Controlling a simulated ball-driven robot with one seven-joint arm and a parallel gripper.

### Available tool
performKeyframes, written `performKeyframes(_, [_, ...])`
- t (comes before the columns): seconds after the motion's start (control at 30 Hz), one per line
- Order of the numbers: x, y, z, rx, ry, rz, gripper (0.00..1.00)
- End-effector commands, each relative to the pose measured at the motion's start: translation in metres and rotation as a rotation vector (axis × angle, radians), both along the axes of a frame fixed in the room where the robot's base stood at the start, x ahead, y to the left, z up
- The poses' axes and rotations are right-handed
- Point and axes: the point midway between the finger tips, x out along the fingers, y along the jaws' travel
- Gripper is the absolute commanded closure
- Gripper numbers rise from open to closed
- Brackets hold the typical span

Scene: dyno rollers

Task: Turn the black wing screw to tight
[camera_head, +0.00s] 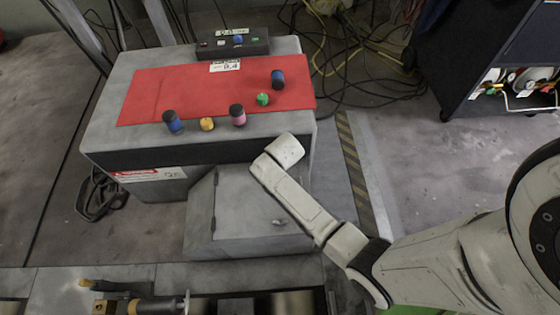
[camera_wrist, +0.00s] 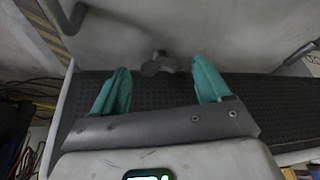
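A small dark grey wing-shaped screw (camera_wrist: 158,64) shows in the wrist view, at the upper middle, against a grey panel just above a black ribbed strip. My gripper (camera_wrist: 161,68) has two teal fingers, spread apart, with nothing between their pads. The screw appears between and slightly beyond the fingertips, and I see no contact. Which way its wings are turned is hard to tell. In the head view my fingers are hidden and only my arm shows, ending at the front edge of the grey bench. I cannot make out the wing screw for certain there.
The grey bench (camera_head: 100,135) carries a red mat (camera_head: 195,90) with several coloured knobs and a dark box (camera_head: 232,47). A grey cabinet (camera_head: 240,195) stands against its front. Cables (camera_head: 330,60) lie on the floor behind, near a dark cart (camera_head: 505,55).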

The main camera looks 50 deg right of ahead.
Motion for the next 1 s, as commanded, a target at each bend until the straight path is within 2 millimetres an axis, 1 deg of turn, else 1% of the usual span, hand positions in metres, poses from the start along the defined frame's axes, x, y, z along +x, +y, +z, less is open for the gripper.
performKeyframes(0.03, [-0.0002, 0.0001, 0.0000, 0.000, 0.000, 0.000, 0.27])
performKeyframes(0.07, [-0.0002, 0.0001, 0.0000, 0.000, 0.000, 0.000, 0.30])
performKeyframes(0.57, [-0.0009, -0.0004, -0.0001, -0.001, 0.002, -0.002, 0.78])
performKeyframes(0.6, [-0.0010, -0.0005, -0.0001, -0.001, 0.002, -0.002, 0.80])
performKeyframes(0.77, [-0.0010, 0.0001, 0.0017, 0.000, 0.005, -0.033, 0.79])
performKeyframes(1.0, [0.0003, 0.0009, 0.0025, -0.002, 0.005, -0.199, 0.79])
